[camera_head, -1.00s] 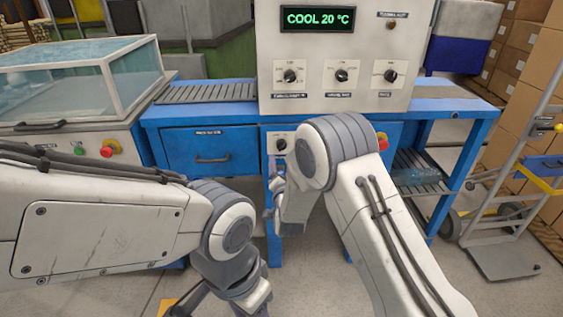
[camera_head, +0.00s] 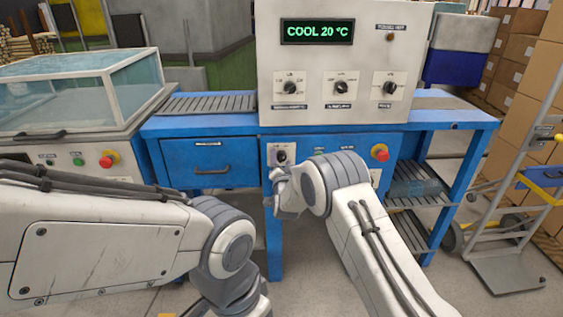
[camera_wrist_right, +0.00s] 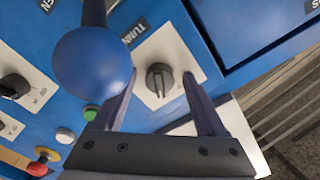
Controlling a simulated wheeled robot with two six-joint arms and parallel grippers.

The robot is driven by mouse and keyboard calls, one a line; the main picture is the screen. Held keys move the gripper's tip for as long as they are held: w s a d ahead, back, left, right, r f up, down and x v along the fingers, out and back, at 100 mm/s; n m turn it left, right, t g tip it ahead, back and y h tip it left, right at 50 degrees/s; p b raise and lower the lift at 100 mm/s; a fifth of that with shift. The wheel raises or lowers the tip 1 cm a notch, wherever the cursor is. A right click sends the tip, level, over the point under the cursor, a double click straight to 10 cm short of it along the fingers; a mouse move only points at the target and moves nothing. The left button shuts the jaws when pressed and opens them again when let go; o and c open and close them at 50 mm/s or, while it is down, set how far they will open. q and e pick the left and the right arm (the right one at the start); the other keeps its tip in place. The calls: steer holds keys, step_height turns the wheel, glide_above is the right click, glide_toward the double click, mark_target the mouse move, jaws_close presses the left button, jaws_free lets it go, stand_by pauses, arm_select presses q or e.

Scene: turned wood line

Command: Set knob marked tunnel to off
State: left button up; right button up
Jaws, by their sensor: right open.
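The tunnel knob (camera_wrist_right: 160,80) is a black dial on a white plate, with a partly hidden "TUNN" label beside it, in the right wrist view. In the head view it sits on the blue bench front (camera_head: 281,156), just right of the drawer. My right gripper (camera_wrist_right: 160,76) is open, its two fingers either side of the knob in that view; I see no clear contact. The dial's pointer setting is too small to read. In the head view the right gripper (camera_head: 283,196) is just below the knob plate. My left gripper is out of frame.
A blue ball on a stalk (camera_wrist_right: 92,58) stands close beside the right fingers. A green button (camera_wrist_right: 90,113), white button (camera_wrist_right: 65,135) and red stop button (camera_wrist_right: 42,163) are nearby. Above is a grey control box (camera_head: 345,55) with three dials. A blue drawer (camera_head: 212,165) is at left.

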jaws_close()
steer(key=shift+n, duration=0.4)
steer(key=shift+f+n+b, duration=0.1)
steer(key=shift+n+b, duration=0.3)
steer(key=shift+n, duration=0.6)
steer(key=n, duration=0.6)
steer(key=shift+d+b, duration=0.15)
steer(key=shift+b, duration=0.2)
steer(key=shift+n, duration=1.6)
